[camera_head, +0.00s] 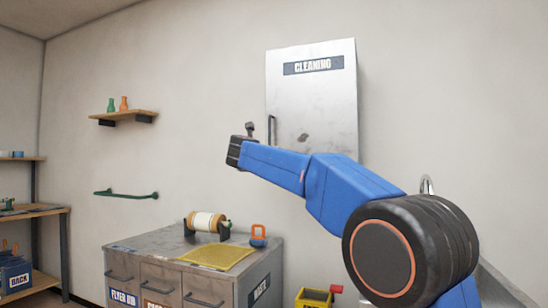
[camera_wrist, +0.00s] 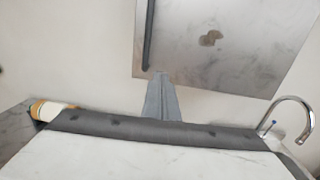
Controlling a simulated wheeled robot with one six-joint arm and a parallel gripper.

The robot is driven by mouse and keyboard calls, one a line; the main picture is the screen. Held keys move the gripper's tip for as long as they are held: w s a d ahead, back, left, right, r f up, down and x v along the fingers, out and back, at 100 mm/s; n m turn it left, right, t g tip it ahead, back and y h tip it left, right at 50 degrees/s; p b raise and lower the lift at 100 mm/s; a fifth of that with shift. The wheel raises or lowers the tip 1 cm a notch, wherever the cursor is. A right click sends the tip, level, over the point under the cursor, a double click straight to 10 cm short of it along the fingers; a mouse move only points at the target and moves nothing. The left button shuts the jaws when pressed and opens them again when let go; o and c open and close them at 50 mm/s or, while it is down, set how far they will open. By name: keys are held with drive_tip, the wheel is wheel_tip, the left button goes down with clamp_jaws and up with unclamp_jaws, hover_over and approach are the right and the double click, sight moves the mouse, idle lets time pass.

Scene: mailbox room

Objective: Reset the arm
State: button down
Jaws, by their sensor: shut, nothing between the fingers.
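My arm (camera_head: 345,190) reaches from the lower right toward the upper left in the head view, bent and raised. Its dark wrist end (camera_head: 238,152) is up in front of the wall, left of the cleaning cabinet's lower part. The fingers cannot be made out clearly there. In the wrist view my gripper (camera_wrist: 161,76) points toward the wall and cabinet. Its grey fingers are together, shut and empty. Their tips overlap the cabinet's lower edge in the picture; I cannot tell how far apart they are.
The white cleaning cabinet (camera_head: 312,95) hangs on the wall. A metal drawer cabinet (camera_head: 150,243) below carries a roll (camera_head: 207,222), a yellow mat (camera_head: 216,256) and an orange-handled padlock (camera_head: 258,240). A small shelf (camera_head: 122,117) and a green rail (camera_head: 126,195) are left. A tap (camera_wrist: 295,112) stands right.

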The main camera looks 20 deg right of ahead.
drive_tip(key=s+a+n+t+y, duration=0.45)
drive_tip(key=s+n+y, duration=0.35)
drive_tip(key=s+n, duration=0.6)
drive_tip(key=s+a+f+n+g+y, duration=0.25)
drive_tip(key=s+f+n+y, duration=0.25)
drive_tip(key=s+f+n, duration=0.6)
drive_tip(key=s+d+f+n+g+h, duration=0.1)
drive_tip(key=s+d+f+n+g, duration=0.2)
drive_tip(key=s+f, duration=0.8)
drive_tip(key=s+d+f+n+g+h, duration=0.1)
drive_tip(key=s+d+f+n+g, duration=0.3)
drive_tip(key=f, duration=1.2)
drive_tip(key=s+d+f+n+g+h, duration=0.1)
drive_tip(key=s+d+f+n+g, duration=0.2)
drive_tip(key=s+f+n, duration=0.7)
drive_tip(key=s+f+g, duration=0.2)
drive_tip(key=s+f, duration=0.2)
drive_tip(key=s, duration=0.4)
drive_tip(key=shift+d+f, duration=0.25)
drive_tip(key=shift+f, duration=0.05)
